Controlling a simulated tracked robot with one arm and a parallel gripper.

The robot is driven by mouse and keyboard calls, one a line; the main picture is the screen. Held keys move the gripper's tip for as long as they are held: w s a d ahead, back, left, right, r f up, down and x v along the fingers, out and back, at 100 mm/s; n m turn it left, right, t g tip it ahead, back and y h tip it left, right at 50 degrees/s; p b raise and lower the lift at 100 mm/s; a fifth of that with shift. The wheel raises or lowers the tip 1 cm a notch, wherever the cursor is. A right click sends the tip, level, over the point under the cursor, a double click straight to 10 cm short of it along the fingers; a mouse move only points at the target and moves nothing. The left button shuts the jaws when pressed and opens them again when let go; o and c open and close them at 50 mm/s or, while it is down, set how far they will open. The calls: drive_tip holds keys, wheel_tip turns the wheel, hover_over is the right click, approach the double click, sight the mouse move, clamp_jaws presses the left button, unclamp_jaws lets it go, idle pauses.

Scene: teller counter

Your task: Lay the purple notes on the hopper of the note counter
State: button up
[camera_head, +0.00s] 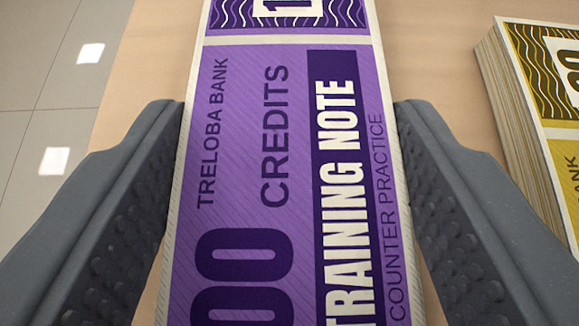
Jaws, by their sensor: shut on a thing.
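The purple notes (285,150) fill the middle of the view, a long stack with its printed top face toward the camera. The print reads "Treloba Bank", "Credits" and "Training Note". My gripper (290,115) has one dark grey finger on each long side of the notes and is shut on them. The near end of the notes runs out of the bottom of the picture and the far end out of the top. I cannot tell whether the notes are clear of the counter. The note counter and its hopper are not in view.
A thick stack of yellow notes (545,100) lies on the tan counter top (440,60) at the right, close to my right finger. The counter's left edge shows, with grey floor tiles (50,90) beyond it. Bare counter lies between the two stacks.

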drive_tip(key=o, duration=1.1)
drive_tip(key=shift+s+r, duration=0.35)
drive_tip(key=shift+r, duration=0.05)
drive_tip(key=p+v, duration=0.2)
drive_tip(key=v, duration=0.9)
drive_tip(key=shift+s+f, duration=0.1)
drive_tip(key=shift+s, duration=0.05)
